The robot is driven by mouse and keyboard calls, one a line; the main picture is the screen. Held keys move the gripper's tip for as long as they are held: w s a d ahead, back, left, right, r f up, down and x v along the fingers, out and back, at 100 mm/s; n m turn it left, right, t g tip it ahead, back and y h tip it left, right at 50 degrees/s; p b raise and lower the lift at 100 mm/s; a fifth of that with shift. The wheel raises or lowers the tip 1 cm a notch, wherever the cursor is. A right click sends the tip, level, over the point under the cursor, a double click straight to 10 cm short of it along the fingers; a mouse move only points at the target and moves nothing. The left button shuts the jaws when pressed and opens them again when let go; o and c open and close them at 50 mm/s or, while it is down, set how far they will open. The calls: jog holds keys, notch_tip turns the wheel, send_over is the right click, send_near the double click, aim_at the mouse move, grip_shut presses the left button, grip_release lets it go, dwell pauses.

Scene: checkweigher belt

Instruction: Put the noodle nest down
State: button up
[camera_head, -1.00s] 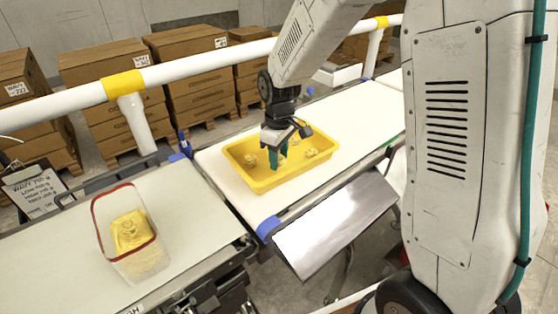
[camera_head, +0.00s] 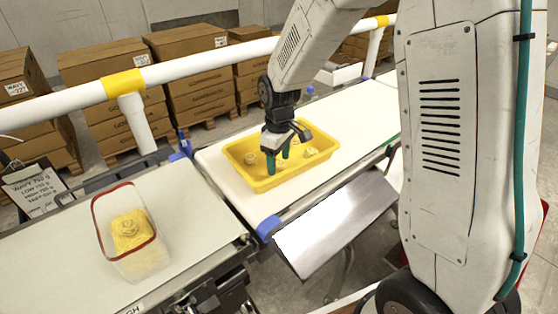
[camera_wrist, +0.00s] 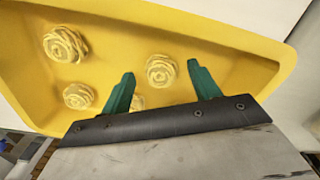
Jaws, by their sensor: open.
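My gripper (camera_head: 278,158) is open over the yellow tray (camera_head: 240,170), its two green fingers reaching down into it. In the wrist view my gripper (camera_wrist: 162,85) has a gap between its fingers. One noodle nest (camera_wrist: 160,71) lies on the tray floor, seen in that gap just beyond the fingertips. Two more nests (camera_wrist: 65,44) (camera_wrist: 78,96) lie to the left in the tray. In the head view, nests show left (camera_head: 251,158) and right (camera_head: 309,152) of my fingers.
The tray sits on a white belt (camera_head: 350,115). A clear red-rimmed container (camera_head: 145,262) with yellow nests stands on the nearer belt at left. A white rail (camera_head: 215,58) runs behind, with stacked cartons (camera_head: 190,60) beyond. A grey sloping plate (camera_head: 325,222) is beside the belt.

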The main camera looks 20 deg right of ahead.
aim_at(279, 162)
notch_tip(279, 162, up, 11)
jog(key=s+d+r+m, duration=0.2)
jog(key=s+r, duration=0.4)
jog(key=s, duration=0.1)
jog(key=s+d+r+m, duration=0.1)
jog(key=s+m, duration=0.2)
jog(key=s, duration=0.8)
jog(key=s+d+r+m+t, duration=0.1)
jog(key=s+m, duration=0.2)
jog(key=s, duration=0.8)
jog(key=shift+d+r, duration=0.25)
jog(key=shift+r, duration=0.05)
dwell(4.3)
